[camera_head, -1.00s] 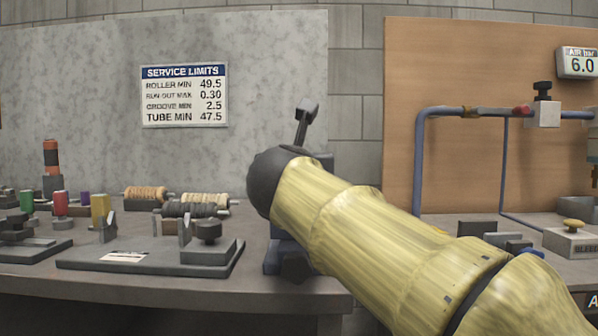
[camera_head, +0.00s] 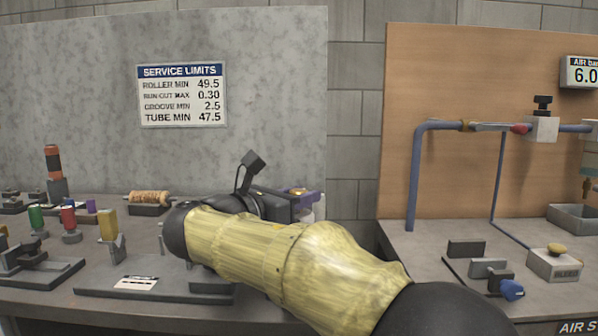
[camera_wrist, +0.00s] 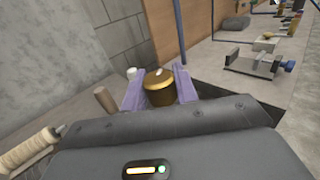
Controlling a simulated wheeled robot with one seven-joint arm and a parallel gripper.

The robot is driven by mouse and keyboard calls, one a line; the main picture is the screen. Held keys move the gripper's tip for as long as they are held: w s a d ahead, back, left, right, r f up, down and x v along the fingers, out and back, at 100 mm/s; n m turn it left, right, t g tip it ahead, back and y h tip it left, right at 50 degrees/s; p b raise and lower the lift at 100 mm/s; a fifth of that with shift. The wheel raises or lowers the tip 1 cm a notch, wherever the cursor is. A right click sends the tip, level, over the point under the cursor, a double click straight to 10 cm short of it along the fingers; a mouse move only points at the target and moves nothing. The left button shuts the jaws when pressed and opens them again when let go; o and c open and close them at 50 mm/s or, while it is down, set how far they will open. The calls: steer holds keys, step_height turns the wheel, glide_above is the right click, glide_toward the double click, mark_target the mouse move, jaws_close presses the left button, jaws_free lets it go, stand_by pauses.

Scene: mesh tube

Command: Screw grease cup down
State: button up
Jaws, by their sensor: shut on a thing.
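The grease cup, a round brass cap with a small pale mark on top (camera_wrist: 159,85), sits between the two purple fingers of my gripper (camera_wrist: 160,90) in the wrist view. The fingers are shut on its sides. In the head view my gripper (camera_head: 300,196) is at the right end of the left bench, behind my yellow-sleeved arm. The cup is mostly hidden there. What lies under the cup is hidden in both views, so I cannot tell how it is seated.
A roller with tan windings (camera_head: 149,198) and several coloured pieces stand left on the bench. A dark fixture plate (camera_head: 150,287) lies in front. The air bench (camera_head: 430,250) with blue pipe (camera_head: 415,180) stands right, across a gap.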

steer(key=shift+r+m+g+h+p, duration=0.2)
steer(key=shift+m+g+h+p, duration=0.95)
steer(key=shift+p, duration=1.45)
steer(key=shift+r+m+g+h+p, duration=0.15)
steer(key=shift+m+g+h+p, duration=0.6)
steer(key=shift+g+p, duration=1.25)
steer(key=m+g+h+p, duration=0.1)
steer(key=m+g+p, duration=0.2)
steer(key=p, duration=0.9)
steer(key=shift+s+m+g, duration=0.1)
steer(key=shift+m+g, duration=0.2)
steer(key=shift+g, duration=0.15)
steer(key=m+g+p, duration=0.2)
steer(key=g+p, duration=0.1)
steer(key=p, duration=0.4)
steer(key=m+g+p, duration=0.1)
steer(key=g+p, duration=0.2)
steer(key=p, duration=0.4)
steer(key=shift+m, duration=0.4)
steer(key=g+p, duration=0.1)
steer(key=p, duration=0.1)
steer(key=shift+f+m+p, duration=0.2)
steer(key=shift+m+p, duration=0.2)
steer(key=shift+f+m+g+p, duration=0.3)
steer(key=shift+g+p, duration=0.2)
steer(key=shift+p, duration=0.15)
steer(key=o, duration=1)
steer(key=shift+r, duration=0.15)
